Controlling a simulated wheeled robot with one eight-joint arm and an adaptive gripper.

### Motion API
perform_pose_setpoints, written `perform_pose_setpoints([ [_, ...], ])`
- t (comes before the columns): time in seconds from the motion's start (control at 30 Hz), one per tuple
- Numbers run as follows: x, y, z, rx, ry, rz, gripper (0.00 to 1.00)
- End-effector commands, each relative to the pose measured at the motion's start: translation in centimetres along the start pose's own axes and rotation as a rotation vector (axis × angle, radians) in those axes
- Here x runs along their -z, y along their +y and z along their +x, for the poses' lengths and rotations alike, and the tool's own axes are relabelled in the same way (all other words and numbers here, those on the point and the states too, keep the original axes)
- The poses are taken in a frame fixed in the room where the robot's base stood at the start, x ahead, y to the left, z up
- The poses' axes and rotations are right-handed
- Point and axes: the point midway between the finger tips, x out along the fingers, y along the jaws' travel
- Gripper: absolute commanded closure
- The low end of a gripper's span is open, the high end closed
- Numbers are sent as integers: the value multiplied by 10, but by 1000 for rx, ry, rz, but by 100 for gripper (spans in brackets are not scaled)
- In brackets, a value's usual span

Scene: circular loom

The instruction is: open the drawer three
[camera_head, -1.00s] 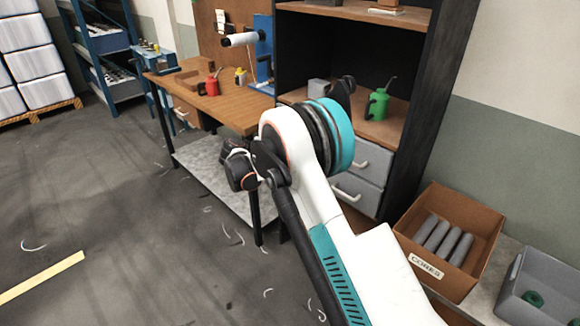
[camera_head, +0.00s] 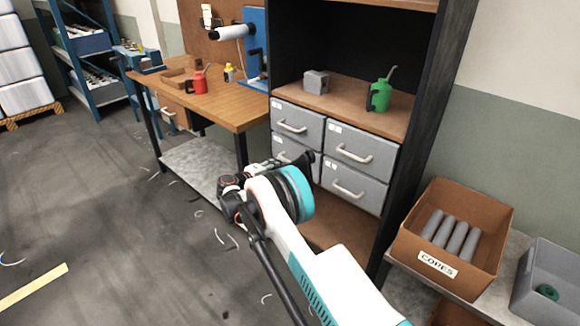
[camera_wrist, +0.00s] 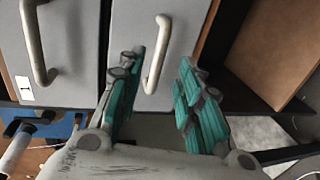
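Four grey drawers with pale bar handles sit in the dark cabinet; their label writing is too small to read, so which is drawer three cannot be told. The lower left drawer (camera_head: 284,143) is partly hidden behind my gripper (camera_head: 306,161). The others are the upper left (camera_head: 285,112), upper right (camera_head: 375,158) and lower right (camera_head: 370,192) drawers. All look closed. In the wrist view my gripper (camera_wrist: 160,68) is open, its teal-padded fingers on either side of one drawer handle (camera_wrist: 154,60), nearer the left finger. Contact cannot be told. Another handle (camera_wrist: 36,48) is further left.
A green oil can (camera_head: 379,96) and a small grey box (camera_head: 316,82) stand on the shelf above the drawers. A wooden workbench (camera_head: 235,108) adjoins the cabinet's left. A cardboard box of cores (camera_head: 408,245) stands at right. Floor at left is mostly clear.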

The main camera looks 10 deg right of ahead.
Motion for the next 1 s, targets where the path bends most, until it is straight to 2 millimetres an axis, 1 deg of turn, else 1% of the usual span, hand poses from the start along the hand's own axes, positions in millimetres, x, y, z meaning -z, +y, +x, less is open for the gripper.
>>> perform_pose_setpoints([
  [0.03, -1, -3, 13, 0, -2, 1, 67],
  [0.2, 0, -3, 44, 0, -1, 1, 67],
  [0.3, -1, -2, 60, 1, -2, 2, 67],
  [0.4, 0, -2, 70, 1, 0, 1, 67],
  [0.6, 0, 0, 80, 1, 0, 1, 67],
  [0.87, 0, 0, 81, 1, 0, 1, 67],
  [0.9, 0, 0, 81, 1, 1, 1, 76],
  [0.97, 0, 0, 81, 1, 1, 1, 90],
  [1.0, 0, 0, 81, 1, 1, 1, 99],
])
